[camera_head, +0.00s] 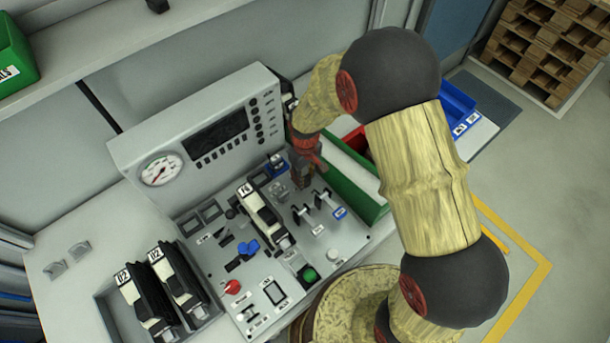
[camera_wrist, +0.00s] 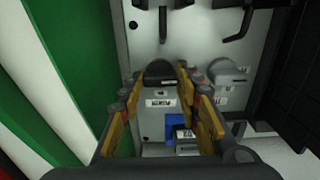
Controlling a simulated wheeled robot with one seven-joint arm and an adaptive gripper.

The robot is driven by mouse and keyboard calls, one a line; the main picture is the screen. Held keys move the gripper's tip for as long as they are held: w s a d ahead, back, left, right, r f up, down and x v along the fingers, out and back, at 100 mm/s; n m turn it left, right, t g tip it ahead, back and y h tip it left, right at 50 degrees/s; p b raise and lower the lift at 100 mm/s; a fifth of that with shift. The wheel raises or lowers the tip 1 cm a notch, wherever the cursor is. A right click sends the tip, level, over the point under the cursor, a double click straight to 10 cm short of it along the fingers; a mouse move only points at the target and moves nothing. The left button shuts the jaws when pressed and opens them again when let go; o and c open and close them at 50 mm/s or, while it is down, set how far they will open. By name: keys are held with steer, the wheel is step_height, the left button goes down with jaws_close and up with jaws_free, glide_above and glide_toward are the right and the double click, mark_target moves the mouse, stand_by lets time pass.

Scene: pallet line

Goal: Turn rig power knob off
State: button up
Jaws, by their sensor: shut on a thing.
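The control panel (camera_head: 330,243) of the grey test rig lies below my arm. In the wrist view, a black knob (camera_wrist: 159,70) sits on the panel plate, with a small white label (camera_wrist: 160,102) too blurred to read. My gripper (camera_wrist: 161,77) has a fingertip on each side of this knob and is closed on it. In the head view my gripper (camera_head: 302,180) reaches down to the panel's upper right part and hides the knob. I cannot read the name of this knob.
A grey knob (camera_wrist: 228,71) sits close on the right in the wrist view. A green bin (camera_head: 352,187) stands right beside the panel. Two black levers (camera_head: 322,199), a blue knob (camera_head: 248,247), a red knob (camera_head: 232,287) and a green button (camera_head: 309,275) stand on the panel.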

mark_target(305, 178)
stand_by(0.3)
steer(key=o, duration=1.1)
steer(key=shift+o, duration=0.3)
steer(key=shift+r, duration=0.1)
step_height(305, 178, up, 12)
